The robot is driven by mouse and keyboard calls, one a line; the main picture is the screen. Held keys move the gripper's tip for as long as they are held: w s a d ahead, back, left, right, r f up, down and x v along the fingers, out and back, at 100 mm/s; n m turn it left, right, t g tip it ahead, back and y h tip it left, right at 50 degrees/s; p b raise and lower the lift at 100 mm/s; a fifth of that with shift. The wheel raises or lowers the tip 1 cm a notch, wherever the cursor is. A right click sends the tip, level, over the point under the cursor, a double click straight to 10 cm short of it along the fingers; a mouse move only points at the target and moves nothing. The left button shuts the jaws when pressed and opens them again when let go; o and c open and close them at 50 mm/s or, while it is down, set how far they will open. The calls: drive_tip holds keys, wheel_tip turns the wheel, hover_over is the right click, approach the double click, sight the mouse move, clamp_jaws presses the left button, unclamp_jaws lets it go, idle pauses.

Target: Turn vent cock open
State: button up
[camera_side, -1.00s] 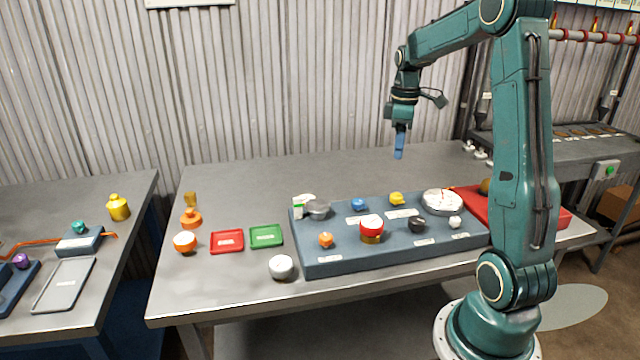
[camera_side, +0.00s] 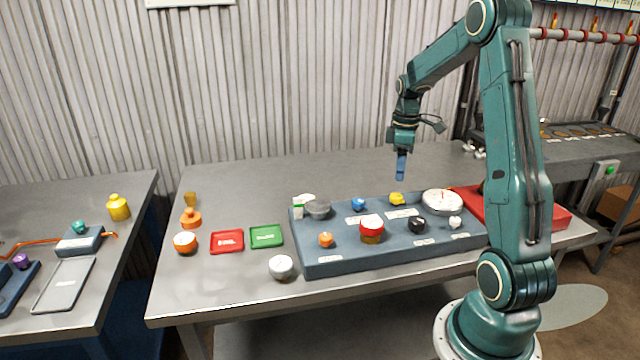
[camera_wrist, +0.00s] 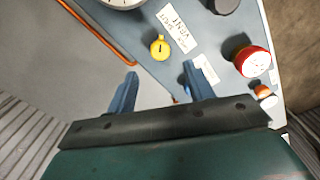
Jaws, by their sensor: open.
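The vent cock appears to be the yellow knob (camera_side: 397,198) near the back edge of the blue-grey panel (camera_side: 330,262). It also shows in the wrist view (camera_wrist: 160,47) with a short dark mark on its face. A white label (camera_wrist: 178,25), seemingly reading "VENT", lies beside it. My gripper (camera_side: 401,172) points down above the yellow knob and is apart from it. In the wrist view my gripper (camera_wrist: 160,71) is open and empty, with the knob just beyond the gap between the fingertips.
A blue knob (camera_side: 358,204) sits left of the yellow one; my finger partly covers it in the wrist view. A round gauge (camera_side: 442,201) stands to the right, and a red-topped knob (camera_side: 371,227) and black knob (camera_side: 417,225) in front. The table behind the panel is clear.

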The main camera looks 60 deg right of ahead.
sight(396, 195)
wheel_tip(396, 195, down, 8)
drive_tip(key=shift+f, duration=0.1)
idle(0.4)
drive_tip(key=shift+c, duration=0.2)
drive_tip(key=c, duration=0.9)
